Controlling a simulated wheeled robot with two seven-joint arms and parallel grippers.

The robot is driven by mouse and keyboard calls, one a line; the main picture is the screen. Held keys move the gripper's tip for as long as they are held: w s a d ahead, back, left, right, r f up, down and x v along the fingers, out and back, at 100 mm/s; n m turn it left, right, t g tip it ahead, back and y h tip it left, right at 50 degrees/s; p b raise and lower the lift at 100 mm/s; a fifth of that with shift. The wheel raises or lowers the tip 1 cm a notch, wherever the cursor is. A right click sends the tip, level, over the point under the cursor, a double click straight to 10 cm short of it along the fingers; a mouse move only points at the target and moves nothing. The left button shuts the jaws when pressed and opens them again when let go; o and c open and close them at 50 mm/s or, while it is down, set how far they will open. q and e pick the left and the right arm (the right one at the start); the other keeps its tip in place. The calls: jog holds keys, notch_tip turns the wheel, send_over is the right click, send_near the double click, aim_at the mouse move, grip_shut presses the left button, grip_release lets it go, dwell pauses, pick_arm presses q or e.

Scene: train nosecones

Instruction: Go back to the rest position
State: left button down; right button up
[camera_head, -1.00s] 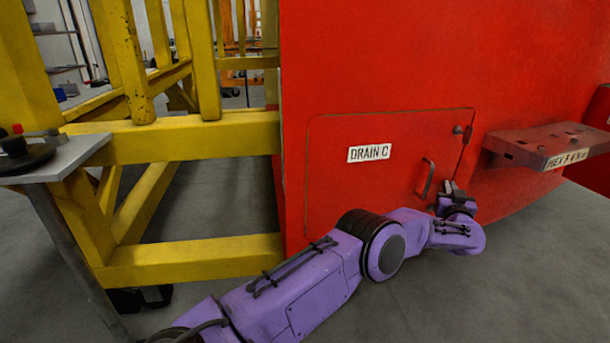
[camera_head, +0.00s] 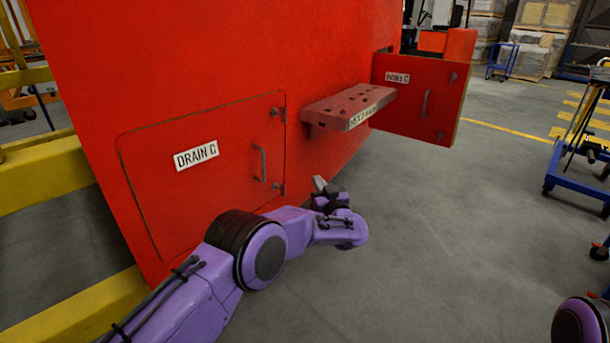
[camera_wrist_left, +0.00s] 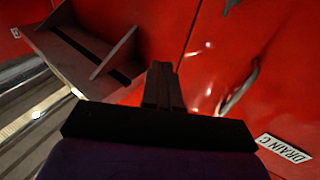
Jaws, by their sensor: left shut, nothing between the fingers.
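My left arm, purple, comes in from the bottom left in the head view. Its gripper (camera_head: 320,186) is in front of the red panel, below and right of the handle (camera_head: 260,163) on the closed DRAIN C door (camera_head: 150,190). In the left wrist view the dark fingers of the left gripper (camera_wrist_left: 162,80) are together and empty. The DRAIN C label (camera_wrist_left: 285,148) and the handle (camera_wrist_left: 240,90) show right of the fingers there, apart from them. My right gripper is out of view; a purple part at the bottom right of the head view seems to be my right arm.
A red shelf with holes (camera_head: 345,106) juts from the panel beyond my gripper. A second red door (camera_head: 425,105) stands open behind it. A blue cart (camera_head: 580,180) is at the right. Yellow frame beams (camera_head: 45,170) are at the left. Grey floor right of my arm is clear.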

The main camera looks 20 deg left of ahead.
pick_arm(q)
jog(key=s+f+g+h, duration=0.1)
jog(key=s+f+h, duration=0.2)
jog(key=s+f, duration=0.5)
jog(key=s+f+h, duration=0.3)
jog(key=f, duration=0.8)
jog(key=s+a+f+m+g+h, duration=0.1)
jog(key=s+a+f+g+h, duration=0.2)
jog(key=s+f, duration=0.75)
jog(key=s+a+f+g, duration=0.1)
jog(key=s+a+g, duration=0.15)
jog(key=s, duration=0.85)
jog(key=s+a+f+g, duration=0.1)
jog(key=s+a+g, duration=0.15)
jog(key=s, duration=0.85)
jog(key=s+a+g, duration=0.2)
jog(key=s+g, duration=0.1)
jog(key=s, duration=0.7)
notch_tip(320, 180, up, 13)
jog(key=s+p, duration=0.1)
jog(key=p, duration=1.2)
jog(key=shift+y, duration=0.3)
jog(key=shift+a, duration=0.1)
